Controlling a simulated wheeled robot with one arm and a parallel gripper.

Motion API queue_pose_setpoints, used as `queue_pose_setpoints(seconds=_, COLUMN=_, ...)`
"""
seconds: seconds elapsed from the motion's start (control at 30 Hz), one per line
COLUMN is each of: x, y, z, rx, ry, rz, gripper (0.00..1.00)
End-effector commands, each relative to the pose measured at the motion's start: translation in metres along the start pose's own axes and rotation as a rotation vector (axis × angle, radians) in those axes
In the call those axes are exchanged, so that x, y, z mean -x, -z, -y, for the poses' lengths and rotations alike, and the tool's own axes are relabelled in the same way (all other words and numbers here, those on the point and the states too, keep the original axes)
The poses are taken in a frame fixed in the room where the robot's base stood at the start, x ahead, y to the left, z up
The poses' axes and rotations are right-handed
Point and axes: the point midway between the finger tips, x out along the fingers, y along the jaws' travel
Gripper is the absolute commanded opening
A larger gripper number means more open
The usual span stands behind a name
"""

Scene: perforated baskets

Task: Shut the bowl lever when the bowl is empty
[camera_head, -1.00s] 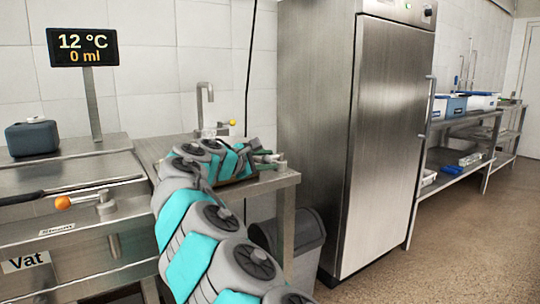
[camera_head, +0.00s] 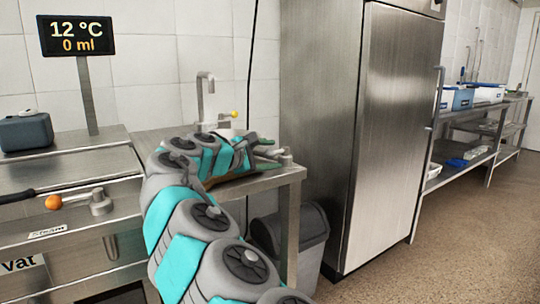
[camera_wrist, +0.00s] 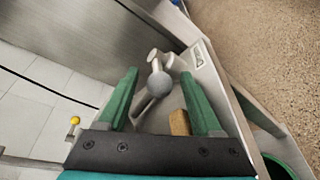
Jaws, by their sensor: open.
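My gripper (camera_head: 270,153) is at the right end of the sink counter (camera_head: 240,183), its green fingers pointing right. In the wrist view my gripper (camera_wrist: 159,73) is open and empty. A grey lever with a round grey knob (camera_wrist: 160,83) lies between and just beyond the fingertips; I cannot tell whether they touch. A small label (camera_wrist: 197,58) is beside it on the counter edge. A grey fitting (camera_head: 286,157) shows there in the head view. I cannot make out the bowl. The display (camera_head: 76,36) reads 12 °C and 0 ml.
A tap (camera_head: 206,97) with a yellow-tipped handle (camera_head: 235,114) stands behind my arm. The vat's orange-knobbed lever (camera_head: 54,202) is at left. A grey bin (camera_head: 298,238) and a steel fridge (camera_head: 400,130) stand to the right. A tan block (camera_wrist: 179,122) is near the right finger.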

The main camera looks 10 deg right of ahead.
Motion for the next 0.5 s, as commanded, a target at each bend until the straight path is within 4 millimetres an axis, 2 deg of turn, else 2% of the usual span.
queue_pose_setpoints(seconds=0.27, x=0.007, y=0.000, z=-0.001, rx=0.000, ry=-0.002, rz=0.000, gripper=0.66)
queue_pose_setpoints(seconds=0.5, x=0.046, y=0.001, z=-0.001, rx=-0.001, ry=-0.005, rz=-0.002, gripper=0.66)
